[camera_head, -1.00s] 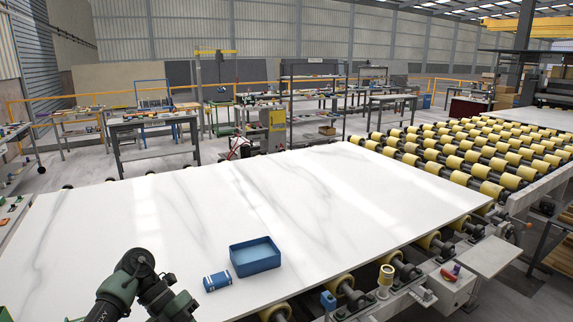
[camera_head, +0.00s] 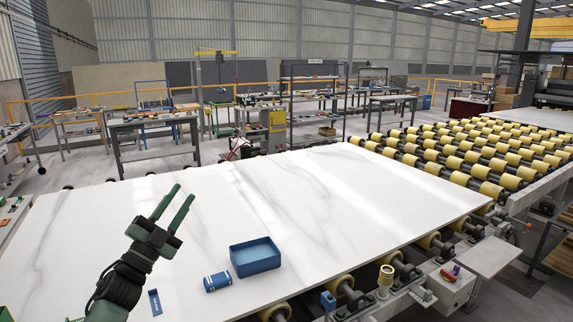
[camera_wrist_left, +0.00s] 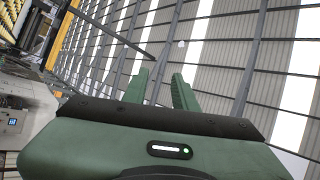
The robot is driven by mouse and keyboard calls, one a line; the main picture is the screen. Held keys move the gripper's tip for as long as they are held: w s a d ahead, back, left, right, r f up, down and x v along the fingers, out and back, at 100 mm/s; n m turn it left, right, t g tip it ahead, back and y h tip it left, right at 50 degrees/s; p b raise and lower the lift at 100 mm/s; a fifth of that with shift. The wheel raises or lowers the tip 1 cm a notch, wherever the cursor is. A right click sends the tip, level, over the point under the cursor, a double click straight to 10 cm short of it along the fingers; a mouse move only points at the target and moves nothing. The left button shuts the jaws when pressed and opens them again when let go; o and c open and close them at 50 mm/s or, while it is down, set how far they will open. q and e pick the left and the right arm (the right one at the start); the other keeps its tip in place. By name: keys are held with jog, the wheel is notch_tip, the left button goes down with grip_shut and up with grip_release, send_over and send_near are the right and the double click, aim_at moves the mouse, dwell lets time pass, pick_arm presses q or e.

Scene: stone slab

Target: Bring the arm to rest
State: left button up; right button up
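My left gripper (camera_head: 174,207) is raised over the left part of the white stone slab (camera_head: 330,200), its two green fingers apart with nothing between them. In the left wrist view the fingers (camera_wrist_left: 160,92) point up at the wall and roof, with an empty gap between them. My right gripper is in neither view.
A blue open box (camera_head: 256,257) stands near the slab's front edge. Yellow rollers (camera_head: 470,155) run behind and right. The slab's middle is clear.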

pick_arm(q)
jog(key=w+a+f+n+g+y, duration=0.3)
jog(key=w+a+f+n+y, duration=0.2)
jog(key=a+f+n+y, duration=0.65)
jog(key=s+d+f+n+g+b, duration=0.1)
jog(key=s+d+f+g+b, duration=0.3)
jog(key=f, duration=1.3)
jog(key=s+a+f+n+g+b, duration=0.1)
jog(key=s+f+b, duration=0.35)
jog(key=f, duration=1.15)
jog(key=s+d+f+n+g+b, duration=0.1)
jog(key=s+d+f+g+b, duration=0.15)
jog(key=s+f, duration=0.95)
jog(key=s+d+f+g+b, duration=0.1)
jog(key=s+f+g+b, duration=0.1)
jog(key=s+f, duration=0.7)
jog(key=s+d+f+g+b, duration=0.15)
jog(key=s+f, duration=0.25)
jog(key=f, duration=0.8)
jog(key=s+d+f+g+b, duration=0.1)
jog(key=s+f+g+b, duration=0.1)
jog(key=s+f, duration=0.7)
jog(key=s+d+f+g+b, duration=0.2)
jog(key=s+f, duration=0.5)
jog(key=s, duration=0.6)
jog(key=s+d+f+g+b, duration=0.2)
jog(key=s+f, duration=0.6)
jog(key=s, duration=0.5)
jog(key=shift+g+b, duration=0.5)
jog(key=shift+b, duration=0.25)
